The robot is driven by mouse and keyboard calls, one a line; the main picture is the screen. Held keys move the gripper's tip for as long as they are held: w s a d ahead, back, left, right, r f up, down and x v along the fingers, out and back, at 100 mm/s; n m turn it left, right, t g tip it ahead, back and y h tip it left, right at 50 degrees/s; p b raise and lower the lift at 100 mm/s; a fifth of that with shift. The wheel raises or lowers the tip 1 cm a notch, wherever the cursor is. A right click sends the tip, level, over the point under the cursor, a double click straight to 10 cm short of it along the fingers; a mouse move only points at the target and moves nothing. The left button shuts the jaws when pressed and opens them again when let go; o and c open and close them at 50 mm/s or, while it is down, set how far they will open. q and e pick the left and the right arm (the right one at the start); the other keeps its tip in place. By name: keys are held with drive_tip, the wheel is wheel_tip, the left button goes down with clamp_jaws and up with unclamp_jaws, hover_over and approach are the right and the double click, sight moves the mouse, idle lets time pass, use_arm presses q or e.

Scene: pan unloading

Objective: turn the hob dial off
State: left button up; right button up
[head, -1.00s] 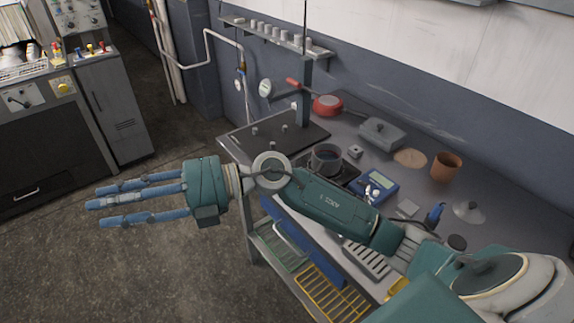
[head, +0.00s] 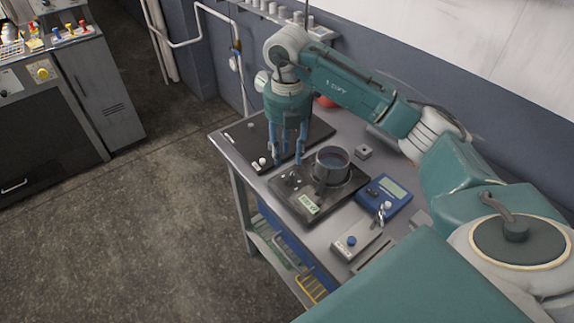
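The hob (head: 280,192) is a dark flat unit on the metal bench, with a pale label on its front edge. A dark round pan (head: 331,168) stands upright on its back right part. Small light knob-like parts (head: 294,179) show on the hob's left part; I cannot tell which is the dial or how it is set. My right gripper (head: 288,161) points down just behind and left of these parts, over the gap by the black plate. Its blue fingers are apart with nothing visible between them. My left gripper is not in view.
A blue device (head: 385,195) with a display and a grey box (head: 352,240) with a blue button stand to the right. A small grey block (head: 364,152) sits behind the pan. Open floor lies left.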

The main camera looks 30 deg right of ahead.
sight(289, 175)
drive_tip(key=f, duration=0.1)
drive_tip(key=s+f+p, duration=0.1)
drive_tip(key=f, duration=0.1)
drive_tip(key=shift+a, duration=0.1)
drive_tip(key=shift+w+f, duration=0.25)
drive_tip(key=shift+f, duration=0.75)
drive_tip(key=shift+w+d+f+p, duration=0.15)
drive_tip(key=shift+d+f+p, duration=0.05)
drive_tip(key=shift+f, duration=0.4)
drive_tip(key=shift+w+d+f+p, duration=0.15)
drive_tip(key=shift+f+p, duration=0.05)
drive_tip(key=shift+f, duration=0.35)
drive_tip(key=shift+s+a+f, duration=0.1)
drive_tip(key=shift+a+f, duration=0.05)
drive_tip(key=shift+f, duration=0.2)
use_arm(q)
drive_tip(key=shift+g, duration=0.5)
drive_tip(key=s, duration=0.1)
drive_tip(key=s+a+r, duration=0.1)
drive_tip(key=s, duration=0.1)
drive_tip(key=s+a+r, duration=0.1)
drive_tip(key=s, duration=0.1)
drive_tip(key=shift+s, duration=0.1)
use_arm(e)
clamp_jaws()
